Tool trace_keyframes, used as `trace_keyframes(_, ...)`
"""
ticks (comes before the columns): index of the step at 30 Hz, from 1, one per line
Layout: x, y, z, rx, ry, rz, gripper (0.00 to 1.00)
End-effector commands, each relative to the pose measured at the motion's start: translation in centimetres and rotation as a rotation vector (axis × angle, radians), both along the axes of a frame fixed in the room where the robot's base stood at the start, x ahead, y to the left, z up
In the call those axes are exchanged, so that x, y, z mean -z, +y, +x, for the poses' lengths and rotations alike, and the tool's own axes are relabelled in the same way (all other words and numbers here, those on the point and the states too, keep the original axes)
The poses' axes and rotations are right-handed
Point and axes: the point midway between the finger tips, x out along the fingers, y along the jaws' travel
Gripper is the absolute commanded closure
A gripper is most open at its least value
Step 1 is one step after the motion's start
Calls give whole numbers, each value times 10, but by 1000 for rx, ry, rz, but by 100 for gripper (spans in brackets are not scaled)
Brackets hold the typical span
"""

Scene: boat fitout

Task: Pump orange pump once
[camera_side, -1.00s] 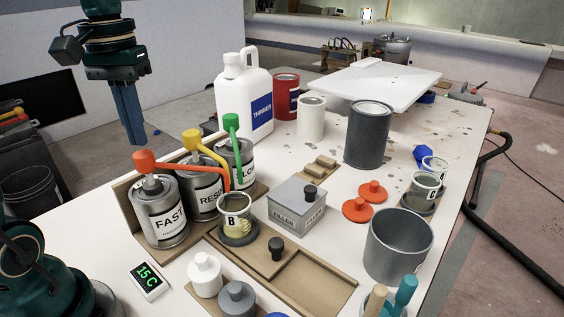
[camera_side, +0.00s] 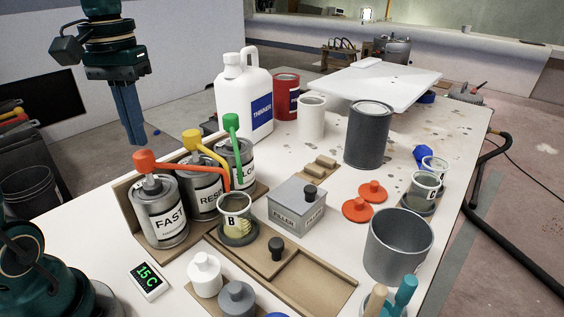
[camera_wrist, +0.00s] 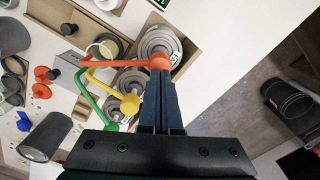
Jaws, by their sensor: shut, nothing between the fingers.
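The orange pump (camera_side: 146,160) has a round orange head and a long spout, and tops the can labelled FAST (camera_side: 163,217). Its spout reaches over a clear cup marked B (camera_side: 234,212), which stands on a grey round base. My gripper (camera_side: 133,143) is shut and empty, pointing down just above and slightly left of the orange head. In the wrist view the fingertips (camera_wrist: 161,72) overlap the edge of the orange head (camera_wrist: 160,61); whether they touch it I cannot tell. The cup also shows in the wrist view (camera_wrist: 101,50), below the spouts.
A yellow pump (camera_side: 192,139) and a green pump (camera_side: 231,122) stand close behind the orange one. A thermometer reading 15 C (camera_side: 149,280) lies in front. A filler box (camera_side: 297,204), a grey pot (camera_side: 398,246) and a thinner jug (camera_side: 243,97) stand further off.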

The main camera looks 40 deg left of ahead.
Motion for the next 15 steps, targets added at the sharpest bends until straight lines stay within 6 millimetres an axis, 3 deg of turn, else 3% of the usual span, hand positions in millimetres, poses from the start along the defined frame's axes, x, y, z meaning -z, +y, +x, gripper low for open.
trace_keyframes(15, 10, 0, 0, 0, 2, -1, 100)
